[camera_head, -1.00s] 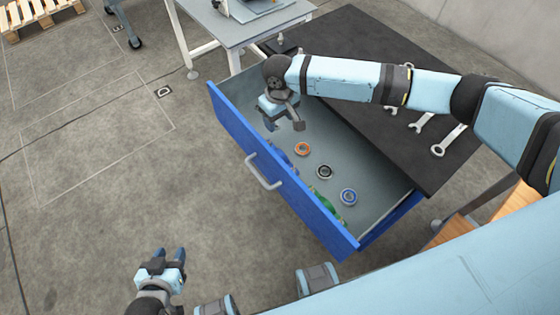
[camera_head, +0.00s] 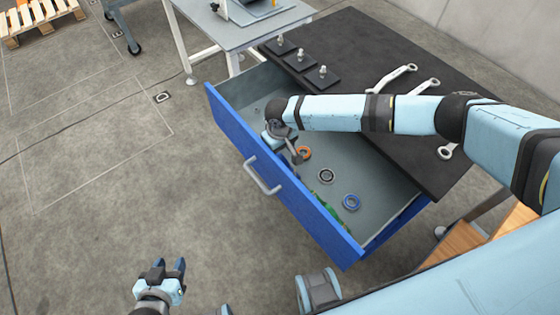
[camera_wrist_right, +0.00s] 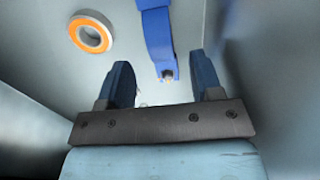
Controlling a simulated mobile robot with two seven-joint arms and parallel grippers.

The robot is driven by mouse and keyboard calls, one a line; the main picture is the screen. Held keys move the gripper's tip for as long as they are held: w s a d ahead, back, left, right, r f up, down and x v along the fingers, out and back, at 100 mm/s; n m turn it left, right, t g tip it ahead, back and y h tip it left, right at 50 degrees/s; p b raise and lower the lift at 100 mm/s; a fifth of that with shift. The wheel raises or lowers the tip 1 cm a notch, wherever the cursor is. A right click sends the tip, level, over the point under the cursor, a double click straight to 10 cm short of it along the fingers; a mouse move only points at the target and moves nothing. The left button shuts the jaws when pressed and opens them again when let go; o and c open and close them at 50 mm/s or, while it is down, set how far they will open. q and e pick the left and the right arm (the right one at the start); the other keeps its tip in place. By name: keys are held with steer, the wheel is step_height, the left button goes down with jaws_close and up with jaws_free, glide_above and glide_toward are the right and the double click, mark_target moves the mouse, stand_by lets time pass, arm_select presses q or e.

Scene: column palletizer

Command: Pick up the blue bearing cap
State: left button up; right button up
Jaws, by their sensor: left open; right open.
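The blue ring-shaped cap (camera_head: 351,203) lies flat on the floor of the open drawer, near its front right end in the head view. An orange ring (camera_head: 305,153) and a black ring (camera_head: 326,176) lie in a row with it. My right gripper (camera_head: 290,153) is inside the drawer, beside the orange ring and away from the blue one. In the right wrist view its fingers (camera_wrist_right: 162,75) are apart and empty. That view shows the orange ring (camera_wrist_right: 90,34) but not the blue ring. My left gripper (camera_head: 169,265) is open and empty over the floor outside the drawer.
The blue drawer front (camera_head: 280,180) with its handle (camera_head: 262,176) stands close to my right gripper. A blue strip-like part (camera_wrist_right: 157,40) lies beyond the fingers. A green item (camera_head: 328,209) is partly hidden. Wrenches (camera_head: 392,77) lie on the black top (camera_head: 360,40).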

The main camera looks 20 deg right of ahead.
mark_target(280, 157)
step_height(280, 157, down, 4)
steer(key=shift+s+r, duration=0.1)
steer(key=shift+r, duration=0.1)
jaws_close()
steer(key=shift+r, duration=0.1)
